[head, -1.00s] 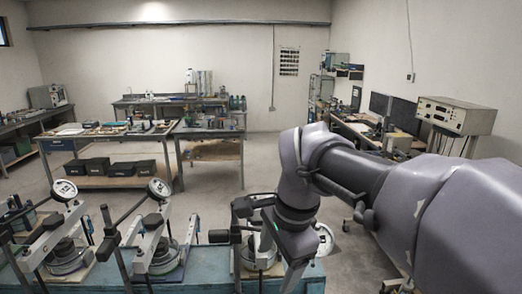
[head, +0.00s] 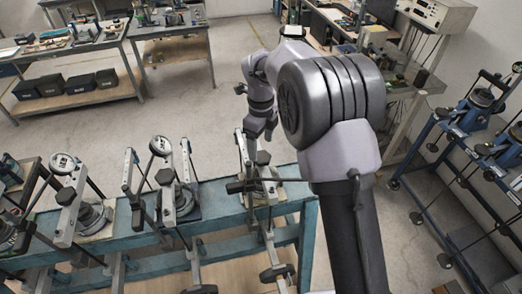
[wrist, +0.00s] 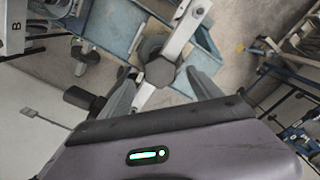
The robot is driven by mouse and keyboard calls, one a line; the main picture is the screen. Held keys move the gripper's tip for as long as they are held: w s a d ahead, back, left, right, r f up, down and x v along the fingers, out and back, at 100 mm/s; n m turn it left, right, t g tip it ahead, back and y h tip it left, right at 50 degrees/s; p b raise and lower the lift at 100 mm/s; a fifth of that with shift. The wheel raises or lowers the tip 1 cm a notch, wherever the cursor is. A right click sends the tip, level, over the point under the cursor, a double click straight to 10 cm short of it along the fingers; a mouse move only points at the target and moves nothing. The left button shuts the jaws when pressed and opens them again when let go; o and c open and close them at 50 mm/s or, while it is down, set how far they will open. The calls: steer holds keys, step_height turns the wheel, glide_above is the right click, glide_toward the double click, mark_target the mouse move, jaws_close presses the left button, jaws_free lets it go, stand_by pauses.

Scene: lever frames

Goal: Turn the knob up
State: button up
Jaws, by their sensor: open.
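A dark, many-sided knob (wrist: 160,72) sits on a pale metal lever bar (wrist: 183,35) in the wrist view. In the head view the knob (head: 263,157) shows on the rightmost lever frame of the blue-green bench. My gripper (head: 261,134) is above this frame with its fingers pointing down. In the wrist view my gripper (wrist: 157,82) is open, one grey finger on each side of the knob. I see no clear contact between fingers and knob. The lower part of the lever frame is partly hidden behind my gripper and wrist.
Two similar lever frames (head: 168,190) (head: 73,205) stand to the left on the blue-green bench (head: 228,212). A blue rack (head: 455,140) with more devices is at the right. Work tables (head: 90,50) stand behind; open floor (head: 215,115) lies between.

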mark_target(262, 156)
steer(key=f, duration=0.3)
steer(key=shift+s+d+f, duration=0.25)
steer(key=shift+f, duration=0.05)
steer(key=shift+w+a+f, duration=0.15)
steer(key=shift+f, duration=0.15)
steer(key=shift+r, duration=0.1)
steer(key=c, duration=1.4)
